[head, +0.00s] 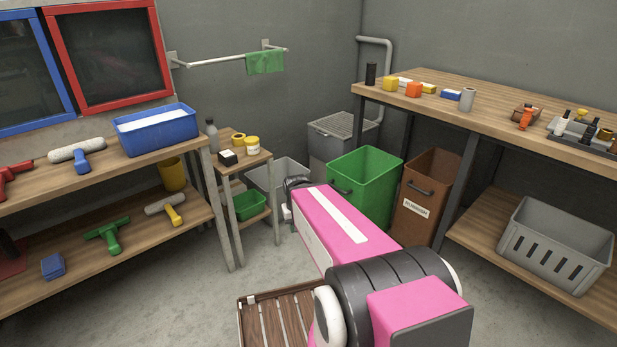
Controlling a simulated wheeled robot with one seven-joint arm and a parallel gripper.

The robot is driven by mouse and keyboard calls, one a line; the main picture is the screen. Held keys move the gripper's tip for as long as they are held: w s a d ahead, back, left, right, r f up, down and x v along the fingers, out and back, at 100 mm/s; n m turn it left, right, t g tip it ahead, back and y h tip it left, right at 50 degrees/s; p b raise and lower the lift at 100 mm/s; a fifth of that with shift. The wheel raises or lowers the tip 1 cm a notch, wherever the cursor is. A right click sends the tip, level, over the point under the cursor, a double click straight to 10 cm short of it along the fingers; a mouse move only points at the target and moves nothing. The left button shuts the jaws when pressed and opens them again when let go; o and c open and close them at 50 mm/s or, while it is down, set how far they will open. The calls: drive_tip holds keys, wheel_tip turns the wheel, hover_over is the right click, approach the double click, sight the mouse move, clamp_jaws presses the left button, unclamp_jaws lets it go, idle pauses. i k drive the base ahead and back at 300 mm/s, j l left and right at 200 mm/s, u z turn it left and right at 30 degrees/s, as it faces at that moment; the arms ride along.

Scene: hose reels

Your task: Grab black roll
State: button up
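A black upright cylinder (371,74), which looks like the black roll, stands at the far left end of the right workbench top (500,105). Nothing touches it that I can see. My pink arm reaches forward from the lower right, low over the floor. My gripper (288,212) is at its far end, left of the green bin and well below and left of the black cylinder. The gripper is small and mostly hidden behind the arm, so its fingers and anything between them cannot be made out.
A green bin (372,180) and a brown bin (422,205) stand by the bench. A slatted wooden crate (275,318) is at front. Floor at left centre is clear.

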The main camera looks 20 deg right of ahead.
sight(371, 67)
drive_tip(key=z, duration=0.7)
